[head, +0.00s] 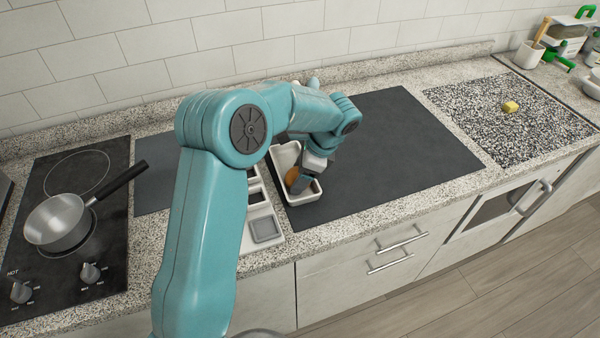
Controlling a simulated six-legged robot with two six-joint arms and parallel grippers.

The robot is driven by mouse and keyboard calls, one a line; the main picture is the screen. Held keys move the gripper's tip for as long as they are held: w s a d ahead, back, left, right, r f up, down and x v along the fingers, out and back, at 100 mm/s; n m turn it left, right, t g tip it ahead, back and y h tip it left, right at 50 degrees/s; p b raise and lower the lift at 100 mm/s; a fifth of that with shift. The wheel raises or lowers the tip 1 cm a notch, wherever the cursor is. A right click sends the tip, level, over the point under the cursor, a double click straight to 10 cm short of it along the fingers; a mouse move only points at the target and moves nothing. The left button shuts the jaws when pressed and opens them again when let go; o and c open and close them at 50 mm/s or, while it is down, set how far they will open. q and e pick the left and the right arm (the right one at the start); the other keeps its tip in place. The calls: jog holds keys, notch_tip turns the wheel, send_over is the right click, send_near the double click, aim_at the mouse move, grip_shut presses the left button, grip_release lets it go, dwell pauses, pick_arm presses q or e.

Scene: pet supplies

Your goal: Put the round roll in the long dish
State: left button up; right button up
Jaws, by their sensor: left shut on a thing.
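The long dish (285,157) is white and lies on the dark mat, left of the mat's middle. The round roll (291,176) is brown and shows at the near part of the dish, inside its outline. My left gripper (299,184) reaches down over the near end of the dish and is shut on the roll. The gripper hides part of the roll, so I cannot tell whether the roll touches the dish floor. My left arm covers part of the dish's far end. My right gripper is not in view.
A white compartment tray (274,239) stands just left of the dish, partly behind my arm. A saucepan (57,222) sits on the hob at left. A small yellow thing (510,107) lies on the speckled board at right. The dark mat (400,150) is clear right of the dish.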

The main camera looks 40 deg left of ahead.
pick_arm(q)
jog(key=o, duration=0.8)
jog(key=shift+w+f, duration=0.1)
jog(key=shift+o, duration=0.2)
jog(key=shift+r, duration=0.2)
jog(key=shift+w+r, duration=0.1)
jog(key=shift+r, duration=0.15)
jog(key=v, duration=1.1)
jog(key=shift+r, duration=0.3)
